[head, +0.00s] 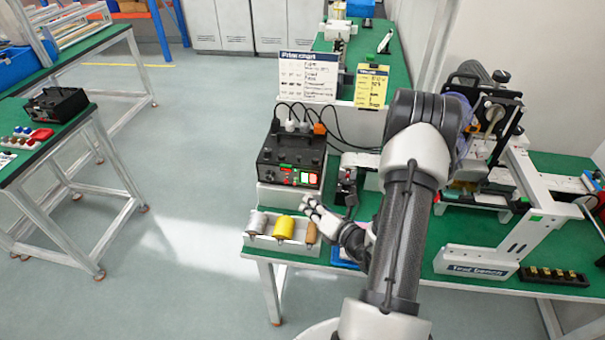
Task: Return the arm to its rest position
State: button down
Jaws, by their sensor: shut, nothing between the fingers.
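My gripper (312,207) is at the end of my bent arm, above the front left part of the green workbench (465,233). It is close to a white tray (262,241) with a grey spool (257,222), a yellow spool (284,227) and a brown roll (310,232). The fingers look together and empty. I cannot tell whether they touch the tray or the brown roll. My arm hides part of the middle of the bench.
A black control box (291,158) with cables stands behind the tray. A machine with a white frame (520,215) stands on the right, with a small black block (553,276) in front. Two sign cards (308,75) stand behind. Open floor (190,190) lies to the left.

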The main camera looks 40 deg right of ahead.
jog(key=shift+a, duration=0.1)
jog(key=w+a+r+n+g+y, duration=0.25)
jog(key=a+r+n+y, duration=0.9)
jog(key=a, duration=0.65)
jog(key=s+a+r+n+g, duration=0.4)
jog(key=a+r+n+g, duration=0.15)
jog(key=a+n, duration=0.4)
jog(key=s+a+r+n+g+h, duration=0.1)
jog(key=s+a+n+g+h, duration=0.15)
jog(key=s+n, duration=0.4)
jog(key=s+a+r+n+g+h, duration=0.1)
jog(key=s+a+n+g, duration=0.2)
jog(key=s+n, duration=0.35)
jog(key=s+d+r+n+t+h, duration=0.3)
jog(key=d+r+n+h, duration=0.2)
jog(key=n, duration=0.6)
jog(key=d+h, duration=0.2)
jog(key=shift+s+d+r, duration=0.15)
jog(key=shift+s+d, duration=0.2)
jog(key=shift+s, duration=0.05)
